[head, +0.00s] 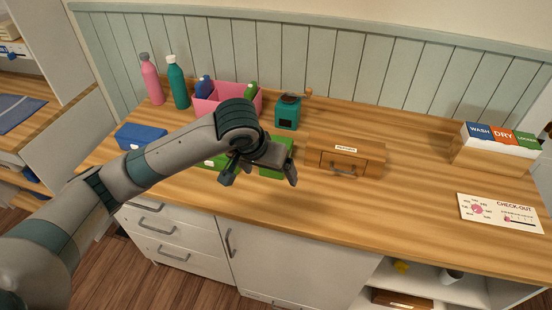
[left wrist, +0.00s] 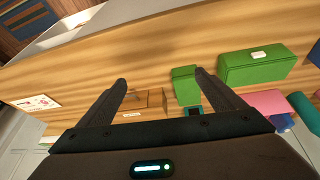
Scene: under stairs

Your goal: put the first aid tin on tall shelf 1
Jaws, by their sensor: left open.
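Two green boxes lie on the wooden counter, partly hidden behind my left gripper in the head view. One green box (head: 215,161) with a small white label also shows in the left wrist view (left wrist: 257,66). The other green box (head: 277,158) is beside it and shows in the left wrist view (left wrist: 186,88). I cannot read which is the first aid tin. My left gripper (head: 260,176) is open and empty above the counter, in front of the green boxes; its fingers (left wrist: 161,77) are spread. I cannot identify tall shelf 1. My right gripper is out of view.
A wooden drawer box (head: 345,159) stands right of the green boxes. A dark green grinder (head: 287,113), pink bin (head: 240,100), two bottles (head: 178,82) and a blue box (head: 140,138) are behind or left. The counter's front strip is clear.

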